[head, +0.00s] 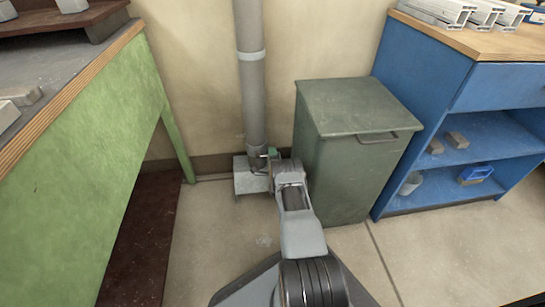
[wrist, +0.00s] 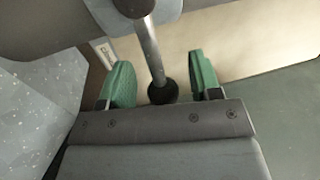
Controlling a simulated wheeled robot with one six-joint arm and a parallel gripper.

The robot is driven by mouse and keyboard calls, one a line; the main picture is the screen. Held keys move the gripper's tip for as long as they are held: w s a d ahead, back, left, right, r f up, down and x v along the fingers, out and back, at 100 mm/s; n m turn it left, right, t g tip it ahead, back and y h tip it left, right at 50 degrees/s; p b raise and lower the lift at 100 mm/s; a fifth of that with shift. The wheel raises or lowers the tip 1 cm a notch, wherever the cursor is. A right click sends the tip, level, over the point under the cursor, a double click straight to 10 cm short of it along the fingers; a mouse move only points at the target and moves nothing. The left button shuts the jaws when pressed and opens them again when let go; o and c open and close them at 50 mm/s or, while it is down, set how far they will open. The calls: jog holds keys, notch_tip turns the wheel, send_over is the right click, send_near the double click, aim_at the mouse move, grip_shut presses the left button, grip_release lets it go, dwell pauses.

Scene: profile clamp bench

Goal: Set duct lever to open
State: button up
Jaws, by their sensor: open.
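The duct (head: 253,95) is a grey vertical pipe against the wall, with a pale box (head: 250,181) at its foot. In the wrist view the lever (wrist: 151,52) is a metal rod with a black ball knob (wrist: 163,93), running from a dark round hub at the top. My gripper (wrist: 160,72) is open, with one green finger on each side of the rod. I see a gap on both sides, so it is not gripped. In the head view my gripper (head: 272,153) is at the duct's foot, and my arm hides the lever there.
A green-grey bin (head: 345,150) stands close to the right of my arm. A blue shelf unit (head: 415,95) is beyond it. A green-sided workbench (head: 90,170) is at the left. The floor (head: 205,235) between bench and duct is clear.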

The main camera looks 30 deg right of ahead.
jog(key=shift+c, duration=0.3)
grip_shut()
jog(key=shift+r, duration=0.1)
